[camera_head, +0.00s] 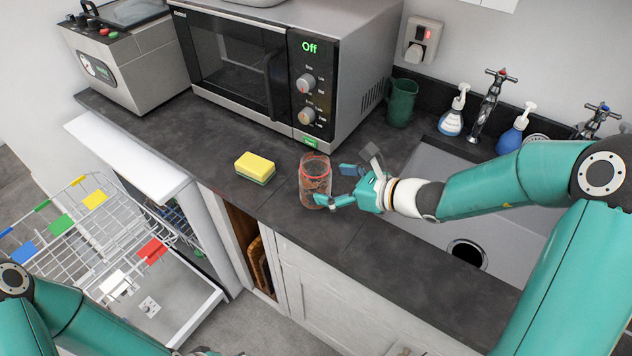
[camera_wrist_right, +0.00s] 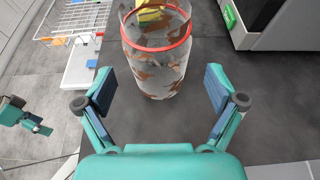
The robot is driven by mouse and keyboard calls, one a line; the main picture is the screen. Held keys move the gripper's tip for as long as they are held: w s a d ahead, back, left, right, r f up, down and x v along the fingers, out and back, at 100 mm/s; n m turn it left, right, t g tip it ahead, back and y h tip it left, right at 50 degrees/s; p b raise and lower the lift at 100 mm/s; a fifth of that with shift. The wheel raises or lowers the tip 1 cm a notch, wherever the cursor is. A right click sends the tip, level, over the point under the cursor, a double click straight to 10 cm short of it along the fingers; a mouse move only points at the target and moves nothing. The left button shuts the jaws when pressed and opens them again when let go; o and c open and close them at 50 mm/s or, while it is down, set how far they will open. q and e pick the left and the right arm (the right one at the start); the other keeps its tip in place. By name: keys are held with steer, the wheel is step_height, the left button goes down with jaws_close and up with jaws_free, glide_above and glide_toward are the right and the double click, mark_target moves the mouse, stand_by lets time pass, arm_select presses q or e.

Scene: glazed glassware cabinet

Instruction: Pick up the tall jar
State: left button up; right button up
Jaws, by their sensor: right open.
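The tall jar (camera_head: 315,184) is clear glass with a red band near the top and brown smears. It stands upright on the dark counter, and in the right wrist view the jar (camera_wrist_right: 157,65) is straight ahead. My right gripper (camera_head: 341,186) is open just right of the jar. Its two fingers (camera_wrist_right: 160,92) point towards the jar, which sits at or just beyond the fingertips, not gripped. My left arm is at the lower left in the head view. Part of my left gripper (camera_wrist_right: 28,118) shows small at the left of the right wrist view; its opening is unclear.
A yellow sponge (camera_head: 255,168) lies left of the jar. A microwave (camera_head: 250,65) stands behind, with a green mug (camera_head: 401,103) beside it. The sink (camera_head: 480,205) is right. An open dishwasher with a pulled-out rack (camera_head: 85,235) is at left.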

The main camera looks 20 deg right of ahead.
mark_target(326, 184)
steer(key=shift+f+p+x, duration=0.1)
steer(key=shift+p+x, duration=0.25)
steer(key=shift+x, duration=1)
steer(key=shift+f+p+x, duration=0.15)
steer(key=shift+p+x, duration=0.2)
steer(key=shift+x, duration=1.05)
steer(key=shift+s, duration=0.15)
steer(key=c, duration=1.4)
steer(key=shift+r, duration=0.1)
steer(key=shift+c, duration=0.2)
